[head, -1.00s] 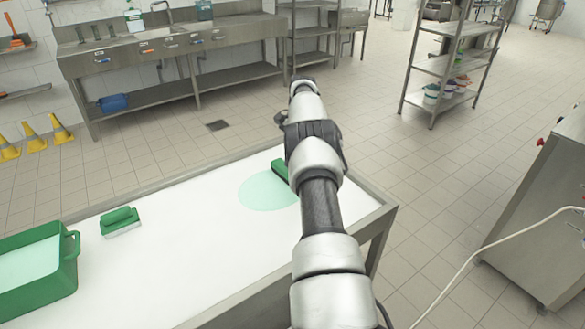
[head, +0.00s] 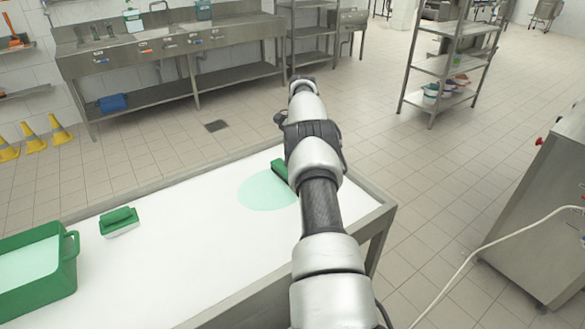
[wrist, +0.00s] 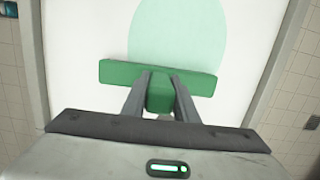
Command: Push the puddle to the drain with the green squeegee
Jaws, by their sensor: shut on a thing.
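The green squeegee (wrist: 120,73) is in my gripper (wrist: 160,82), whose two fingers are shut on its middle block in the wrist view. In the head view, part of the squeegee (head: 279,170) shows left of my arm, which hides the gripper. The pale green puddle (head: 265,191) lies on the white table top, at the squeegee's left and near side. In the wrist view the puddle (wrist: 180,30) begins right beyond the squeegee's long bar. Whether the bar touches the table, I cannot tell. A drain (head: 217,125) shows as a dark square in the tiled floor behind the table.
The white table (head: 190,255) has a raised metal rim. A green brush (head: 119,221) lies on its left part, beside a green tub (head: 66,284) with pale liquid. The table between brush and puddle is clear. Metal shelves (head: 450,70) stand on the floor behind, at right.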

